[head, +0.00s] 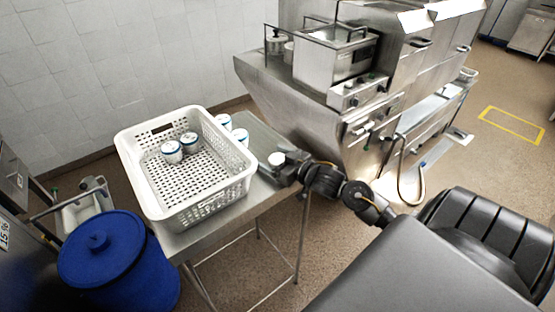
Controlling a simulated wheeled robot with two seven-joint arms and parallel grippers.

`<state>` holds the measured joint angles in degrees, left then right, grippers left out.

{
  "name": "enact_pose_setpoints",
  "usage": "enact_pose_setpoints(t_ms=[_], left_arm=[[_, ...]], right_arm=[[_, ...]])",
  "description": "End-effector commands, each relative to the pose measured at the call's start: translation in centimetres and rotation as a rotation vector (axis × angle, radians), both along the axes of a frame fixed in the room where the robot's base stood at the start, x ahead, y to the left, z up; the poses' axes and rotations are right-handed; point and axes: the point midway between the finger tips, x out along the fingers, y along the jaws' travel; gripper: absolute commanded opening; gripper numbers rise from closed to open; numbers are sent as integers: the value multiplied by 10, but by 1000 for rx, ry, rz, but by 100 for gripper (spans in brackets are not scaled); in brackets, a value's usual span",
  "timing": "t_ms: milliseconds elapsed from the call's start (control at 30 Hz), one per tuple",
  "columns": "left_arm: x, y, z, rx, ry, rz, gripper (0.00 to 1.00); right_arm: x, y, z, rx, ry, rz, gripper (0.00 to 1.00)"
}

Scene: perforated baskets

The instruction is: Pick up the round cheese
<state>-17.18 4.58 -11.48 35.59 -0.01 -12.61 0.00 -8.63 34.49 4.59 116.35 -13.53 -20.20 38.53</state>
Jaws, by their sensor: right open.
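A small round white thing, which looks like the round cheese (277,157), is at the right edge of the metal table (262,198), just right of the basket. My right gripper (272,170) is open and right at it. I cannot tell whether the fingers touch it, as they are small and dark here. The white perforated basket (212,203) stands on the table. Two white and blue tubs (172,152) (188,139) sit inside it. My left gripper is not in view.
Two more tubs (223,121) (240,135) stand on the table behind the basket's right wall. A blue lidded bin (115,255) is at the lower left. A steel fryer unit (330,65) stands behind the table. The floor to the right is open.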

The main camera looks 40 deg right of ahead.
Motion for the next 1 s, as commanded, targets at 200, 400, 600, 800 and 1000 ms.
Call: enact_pose_setpoints(t_ms=[200,400,600,800,1000], left_arm=[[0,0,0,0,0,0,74],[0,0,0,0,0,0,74],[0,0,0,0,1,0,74],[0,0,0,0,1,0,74],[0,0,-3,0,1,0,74]], right_arm=[[2,0,-1,0,1,0,78],[1,0,-1,0,0,0,55],[1,0,-1,0,0,1,29],[1,0,0,0,0,1,29],[2,0,7,-1,-2,2,29]])
